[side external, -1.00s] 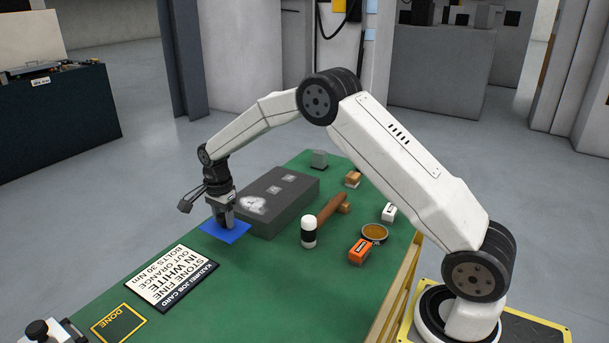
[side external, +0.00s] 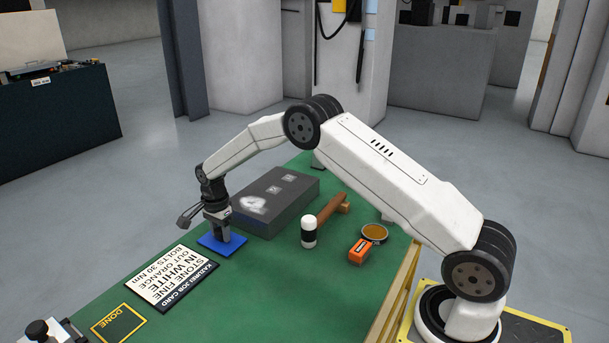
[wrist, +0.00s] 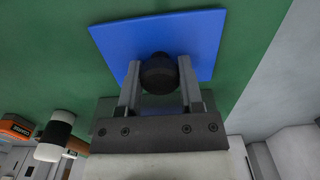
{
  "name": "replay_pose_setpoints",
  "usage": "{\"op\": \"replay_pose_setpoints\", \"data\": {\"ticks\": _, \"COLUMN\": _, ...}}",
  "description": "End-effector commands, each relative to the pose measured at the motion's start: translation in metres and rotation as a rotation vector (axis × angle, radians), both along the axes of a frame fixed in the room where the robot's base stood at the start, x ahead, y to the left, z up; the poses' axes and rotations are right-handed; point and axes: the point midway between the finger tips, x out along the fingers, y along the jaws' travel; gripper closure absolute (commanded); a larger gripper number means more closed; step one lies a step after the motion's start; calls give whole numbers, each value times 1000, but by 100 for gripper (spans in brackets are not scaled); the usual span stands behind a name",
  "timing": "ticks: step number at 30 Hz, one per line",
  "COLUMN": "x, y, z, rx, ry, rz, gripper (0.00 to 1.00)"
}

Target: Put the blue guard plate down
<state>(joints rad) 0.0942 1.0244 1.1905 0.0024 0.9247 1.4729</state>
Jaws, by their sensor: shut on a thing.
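The blue guard plate (side external: 209,243) is a flat square with a round black knob (wrist: 158,73) on top. My gripper (side external: 221,232) is above the plate, its two fingers shut on the knob, one on each side, as the wrist view (wrist: 160,85) shows. The blue plate (wrist: 205,35) fills the upper middle of that view. It lies level, at or just above the green bench top (side external: 230,295), between the job card and the grey block. I cannot tell whether its underside touches the bench.
The grey block (side external: 285,213) stands close behind the plate. A mallet (side external: 309,235), an orange box (side external: 359,252) and a round dish (side external: 374,233) stand to the right. The front middle of the bench is clear.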

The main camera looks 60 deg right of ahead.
Motion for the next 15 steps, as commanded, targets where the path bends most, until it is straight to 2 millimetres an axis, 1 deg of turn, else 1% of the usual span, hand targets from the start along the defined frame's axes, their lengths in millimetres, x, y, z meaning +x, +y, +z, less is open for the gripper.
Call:
{"op": "replay_pose_setpoints", "data": {"ticks": 13, "x": 0, "y": 0, "z": -5, "rx": 0, "ry": -1, "rz": 0, "gripper": 100}}
{"op": "replay_pose_setpoints", "data": {"ticks": 14, "x": 0, "y": 0, "z": -5, "rx": 0, "ry": -1, "rz": 0, "gripper": 50}}
{"op": "replay_pose_setpoints", "data": {"ticks": 15, "x": 0, "y": 0, "z": -5, "rx": 0, "ry": -1, "rz": 0, "gripper": 37}}
